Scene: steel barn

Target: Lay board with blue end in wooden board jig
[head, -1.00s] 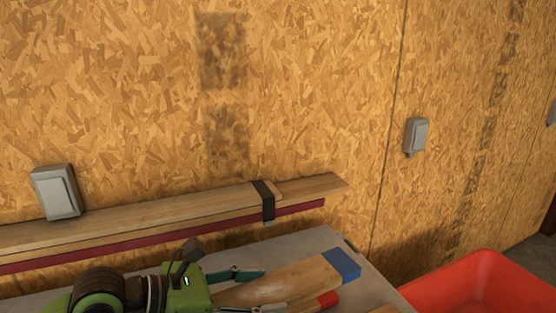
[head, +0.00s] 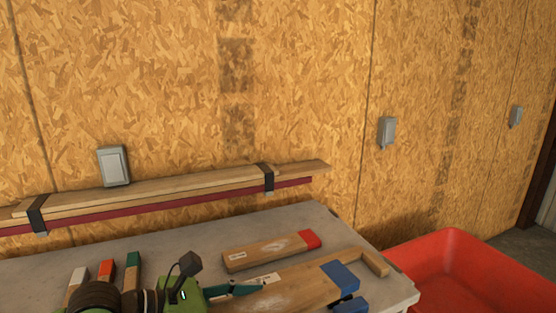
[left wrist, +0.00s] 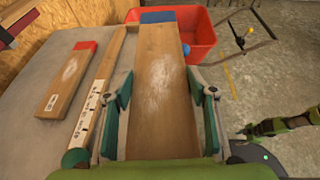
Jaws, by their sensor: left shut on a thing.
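The board with the blue end (head: 290,295) is a flat wooden plank. My left gripper (head: 235,291) is shut on it; the left wrist view shows a finger on each long side of the board (left wrist: 163,110), with the blue end (left wrist: 170,16) pointing away. My left gripper (left wrist: 163,88) is centred across the plank. A wooden rail of the jig (left wrist: 104,85) with a white marked strip runs just left of the board; its far corner (head: 373,262) shows past the blue end in the head view. I cannot tell whether the board touches the jig bed. My right gripper (left wrist: 244,132) seems to show at the right, small.
A red-ended board (head: 265,252) lies behind on the grey table (head: 190,240). White, red and green board ends show at the left. A blue part (head: 350,305) sits at the near right. A red bin (head: 450,255) stands beyond the table's right edge.

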